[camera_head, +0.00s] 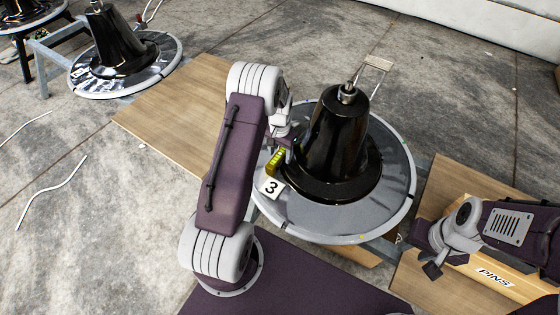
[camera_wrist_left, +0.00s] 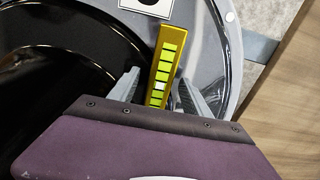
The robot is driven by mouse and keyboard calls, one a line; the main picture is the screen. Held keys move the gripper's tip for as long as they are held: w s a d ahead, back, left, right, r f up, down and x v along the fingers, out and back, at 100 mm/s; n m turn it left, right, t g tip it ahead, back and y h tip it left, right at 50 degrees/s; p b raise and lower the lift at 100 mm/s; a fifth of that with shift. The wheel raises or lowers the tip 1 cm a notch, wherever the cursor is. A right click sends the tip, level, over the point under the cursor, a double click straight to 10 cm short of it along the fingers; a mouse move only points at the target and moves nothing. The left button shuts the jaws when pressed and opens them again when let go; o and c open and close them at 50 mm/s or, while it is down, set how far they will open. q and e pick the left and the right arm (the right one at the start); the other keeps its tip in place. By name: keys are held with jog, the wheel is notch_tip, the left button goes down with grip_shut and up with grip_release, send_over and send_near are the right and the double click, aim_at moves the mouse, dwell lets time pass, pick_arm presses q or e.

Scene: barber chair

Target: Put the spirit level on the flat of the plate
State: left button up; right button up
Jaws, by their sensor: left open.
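The yellow spirit level (camera_head: 276,162) with green windows is at the left part of the grey round plate (camera_head: 325,222), beside the black cone and just above the number 3 card. In the left wrist view the level (camera_wrist_left: 172,52) stands between the two fingers of my left gripper (camera_wrist_left: 158,92), with a gap on each side. The level's near end is hidden behind my gripper body. The left gripper (camera_head: 283,142) is open. My right gripper (camera_head: 433,268) is at the lower right, away from the plate; its jaw opening is unclear.
A black glossy cone (camera_head: 335,140) with a metal tip rises from the plate's middle, close to my left gripper. A number 3 card (camera_head: 271,187) lies on the plate. A box marked PINS (camera_head: 492,277) is at lower right. Another plate and cone (camera_head: 120,50) stand at upper left.

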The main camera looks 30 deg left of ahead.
aim_at(280, 154)
pick_arm(q)
jog(key=shift+f, duration=0.95)
jog(key=shift+r, duration=0.15)
pick_arm(e)
jog(key=shift+f, duration=0.4)
pick_arm(q)
grip_shut()
jog(key=shift+r, duration=0.1)
